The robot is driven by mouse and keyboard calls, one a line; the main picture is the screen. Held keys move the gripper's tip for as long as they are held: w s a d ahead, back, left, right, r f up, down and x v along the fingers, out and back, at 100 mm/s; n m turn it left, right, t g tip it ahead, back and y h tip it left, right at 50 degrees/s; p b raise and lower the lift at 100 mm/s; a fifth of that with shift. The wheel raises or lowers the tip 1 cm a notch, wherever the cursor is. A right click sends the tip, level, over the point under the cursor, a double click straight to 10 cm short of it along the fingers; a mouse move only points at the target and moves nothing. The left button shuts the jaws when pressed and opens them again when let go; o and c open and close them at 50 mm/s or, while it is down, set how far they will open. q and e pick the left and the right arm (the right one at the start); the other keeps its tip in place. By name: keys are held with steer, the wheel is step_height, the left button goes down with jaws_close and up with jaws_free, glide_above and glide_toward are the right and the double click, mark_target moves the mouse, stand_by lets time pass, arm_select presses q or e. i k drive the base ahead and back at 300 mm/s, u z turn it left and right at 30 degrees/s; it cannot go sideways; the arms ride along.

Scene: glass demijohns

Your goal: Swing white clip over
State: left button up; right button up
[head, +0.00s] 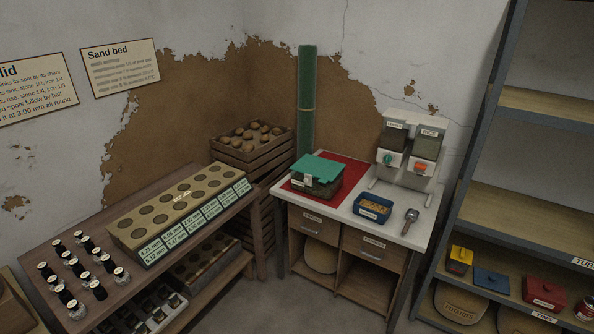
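No white clip can be made out for certain. A dark see-through box with a green lid (318,168) sits on the red mat (352,172) on the white-topped bench. A small pale piece (308,181) shows on its front; I cannot tell whether it is a clip or a label. The lid lies over the top of the box. Neither of my grippers is in view.
A dispenser (411,150), a blue tray (374,208) and a metal scoop (410,220) stand on the white bench (345,220). Left is a wooden table (95,220) with a holed block (178,210) and several small bottles. Shelving (530,200) stands right; open floor lies between.

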mark_target(307, 180)
steer(key=z, duration=0.15)
steer(key=i, duration=0.5)
steer(key=z, duration=0.75)
steer(key=i, duration=1.9)
steer(key=u, duration=0.65)
